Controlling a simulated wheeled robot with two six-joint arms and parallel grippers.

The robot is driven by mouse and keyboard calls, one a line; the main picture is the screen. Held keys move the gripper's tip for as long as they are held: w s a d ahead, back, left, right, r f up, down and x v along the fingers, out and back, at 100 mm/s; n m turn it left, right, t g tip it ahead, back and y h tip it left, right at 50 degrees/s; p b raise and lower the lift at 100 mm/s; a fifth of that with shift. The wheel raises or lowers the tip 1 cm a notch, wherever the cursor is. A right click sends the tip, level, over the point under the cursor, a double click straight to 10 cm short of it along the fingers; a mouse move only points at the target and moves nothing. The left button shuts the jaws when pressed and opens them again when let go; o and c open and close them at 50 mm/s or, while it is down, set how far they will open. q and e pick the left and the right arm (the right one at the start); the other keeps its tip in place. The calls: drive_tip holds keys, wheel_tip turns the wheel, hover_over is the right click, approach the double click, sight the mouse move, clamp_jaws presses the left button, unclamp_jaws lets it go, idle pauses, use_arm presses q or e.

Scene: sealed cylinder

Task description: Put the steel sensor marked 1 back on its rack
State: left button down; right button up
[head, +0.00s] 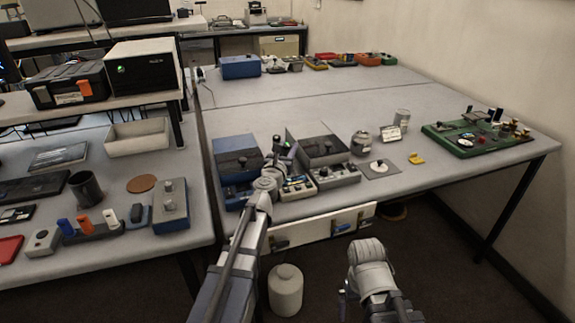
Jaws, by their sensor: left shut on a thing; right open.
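My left arm reaches up from the bottom over the middle table's front edge. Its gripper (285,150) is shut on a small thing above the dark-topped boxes. That thing is too small and dark to identify, and no mark 1 is readable. A white panel (325,225) with several small dark and blue items hangs along the table's front edge. I cannot tell whether it is the sensor's rack. My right gripper (367,252) is open and low in front of the table, apart from everything on it; its fingers are hard to make out.
Boxes with dark sloped tops (318,145) crowd the table around my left gripper. A round steel pot (361,143) and a green board (478,136) with several parts stand to the right. A holder (95,232) with coloured pieces is on the left bench. The table's middle is clear.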

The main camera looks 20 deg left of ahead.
use_arm(q)
drive_tip(key=shift+f+b, duration=1.8)
drive_tip(key=shift+f, duration=0.15)
drive_tip(key=c, duration=0.5)
unclamp_jaws()
drive_tip(key=shift+s+r, duration=0.15)
drive_tip(key=shift+r, duration=0.05)
drive_tip(key=s, duration=1.1)
drive_tip(key=shift+s, duration=0.35)
